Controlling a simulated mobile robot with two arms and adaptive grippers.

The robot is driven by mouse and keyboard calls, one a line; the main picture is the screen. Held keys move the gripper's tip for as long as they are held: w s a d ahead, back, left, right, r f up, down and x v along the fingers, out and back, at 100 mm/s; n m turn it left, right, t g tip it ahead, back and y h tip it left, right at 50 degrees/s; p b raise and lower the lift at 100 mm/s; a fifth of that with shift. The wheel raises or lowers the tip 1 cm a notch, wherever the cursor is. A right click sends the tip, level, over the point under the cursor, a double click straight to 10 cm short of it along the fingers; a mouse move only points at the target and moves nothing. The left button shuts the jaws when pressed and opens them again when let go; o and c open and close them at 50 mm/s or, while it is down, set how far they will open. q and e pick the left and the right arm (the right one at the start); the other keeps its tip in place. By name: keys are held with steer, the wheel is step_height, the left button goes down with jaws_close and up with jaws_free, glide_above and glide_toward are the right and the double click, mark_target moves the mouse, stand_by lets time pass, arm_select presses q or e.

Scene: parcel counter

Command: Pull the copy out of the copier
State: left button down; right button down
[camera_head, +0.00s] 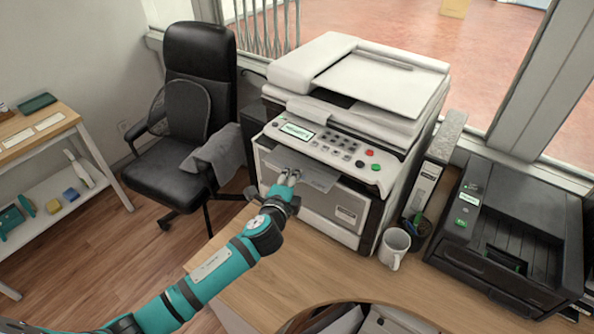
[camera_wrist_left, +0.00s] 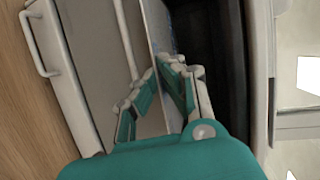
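The copier (camera_head: 345,110) is a white and grey machine on the wooden counter, with a lit display and buttons on its front panel. The copy (camera_head: 318,180), a thin grey-looking sheet, lies in the output slot below that panel. My left gripper (camera_head: 288,176) is at the left part of the slot, at the sheet's front edge. In the left wrist view, the fingers (camera_wrist_left: 158,72) close together at the tips around the pale sheet (camera_wrist_left: 157,28), one on each side. The sheet's inner end is hidden inside the dark slot. My right gripper is not in view.
A white mug (camera_head: 394,247) and a dark pen cup (camera_head: 417,228) stand right of the copier. A black printer (camera_head: 510,235) is farther right. The counter (camera_head: 270,280) before the copier is clear. A black office chair (camera_head: 195,115) stands to the left.

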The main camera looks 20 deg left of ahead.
arm_select(q)
steer(key=s+a+p, duration=0.1)
steer(key=s+a, duration=0.4)
steer(key=s, duration=0.8)
steer(key=shift+s+r, duration=0.25)
steer(key=shift+s, duration=0.1)
steer(key=shift+s+a+r+p, duration=0.25)
steer(key=shift+s+r+p, duration=0.2)
steer(key=shift+s, duration=0.2)
steer(key=shift+s+a+r+p, duration=0.2)
steer(key=shift+s+r+p, duration=0.1)
steer(key=shift+s+r, duration=0.3)
steer(key=shift+s+a+r+p, duration=0.25)
steer(key=shift+s+r+p, duration=0.2)
steer(key=shift+s, duration=0.2)
